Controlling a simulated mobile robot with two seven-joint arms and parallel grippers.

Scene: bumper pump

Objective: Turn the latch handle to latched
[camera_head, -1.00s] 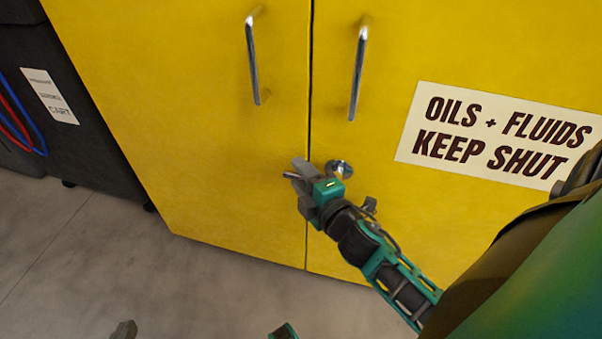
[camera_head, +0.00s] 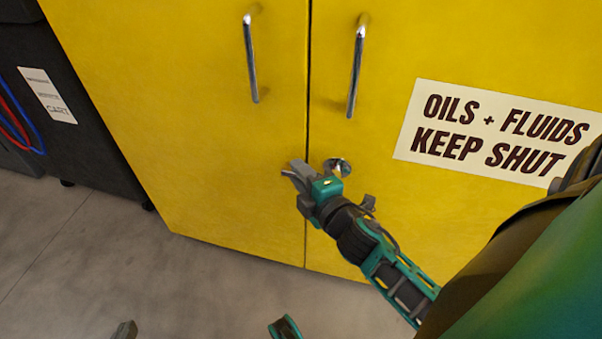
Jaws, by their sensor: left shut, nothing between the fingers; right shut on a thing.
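The latch has a round chrome base (camera_head: 341,167) on the right door of the yellow cabinet, just right of the seam between the doors. My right gripper (camera_head: 297,174) is shut on the latch handle, left of that base and over the seam. The fingers and wrist hide most of the handle, so its exact angle is hard to tell. My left gripper (camera_head: 124,330) shows only as a grey tip at the bottom edge, low and away from the cabinet. It is shut and empty.
Two upright chrome door handles (camera_head: 250,60) (camera_head: 356,68) stand above the latch. The doors (camera_head: 190,120) look closed. A white "OILS + FLUIDS KEEP SHUT" sign (camera_head: 490,135) is at right. A dark cart (camera_head: 85,125) with red and blue hoses stands left. The grey floor (camera_head: 110,255) is clear.

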